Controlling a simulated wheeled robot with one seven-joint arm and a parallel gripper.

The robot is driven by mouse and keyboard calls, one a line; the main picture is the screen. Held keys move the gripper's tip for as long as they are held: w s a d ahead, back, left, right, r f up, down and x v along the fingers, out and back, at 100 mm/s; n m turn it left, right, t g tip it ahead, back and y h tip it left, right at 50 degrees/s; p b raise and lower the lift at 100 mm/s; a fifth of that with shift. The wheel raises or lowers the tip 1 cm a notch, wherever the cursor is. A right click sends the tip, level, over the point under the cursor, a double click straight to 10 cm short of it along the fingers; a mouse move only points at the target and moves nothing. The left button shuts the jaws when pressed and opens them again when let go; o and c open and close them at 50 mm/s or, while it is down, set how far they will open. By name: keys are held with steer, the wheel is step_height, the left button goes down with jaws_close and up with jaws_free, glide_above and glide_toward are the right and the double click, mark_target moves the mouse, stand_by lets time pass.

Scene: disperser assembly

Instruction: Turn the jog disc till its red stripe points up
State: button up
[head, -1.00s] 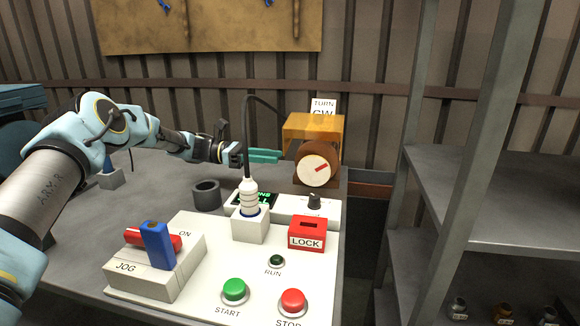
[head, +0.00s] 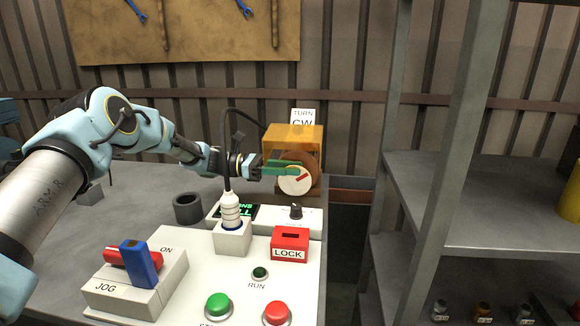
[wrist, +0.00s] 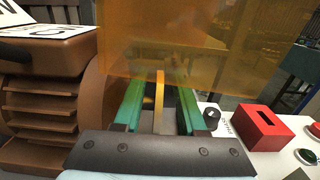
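The white jog disc (head: 292,184) stands on the front of the brown motor housing (head: 313,163). Its red stripe (head: 303,178) points right and slightly up. My gripper (head: 296,167) reaches in from the left, with its green fingers at the disc's upper part. In the wrist view the gripper (wrist: 160,95) is open, and a thin upright edge (wrist: 160,105), apparently the disc's, stands between the fingers with gaps on both sides. An amber guard (head: 293,139) covers the top of the housing and shows across the wrist view. The fingertips are seen through it there.
A black cable (head: 235,113) arches up from the white plug (head: 230,210) beside my wrist. A red LOCK box (head: 290,244), a black knob (head: 296,210) and a blue JOG lever (head: 141,263) stand on the panel. A grey shelf (head: 490,215) stands at right.

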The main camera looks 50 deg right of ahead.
steer(key=shift+c, duration=0.2)
jaws_close()
stand_by(0.4)
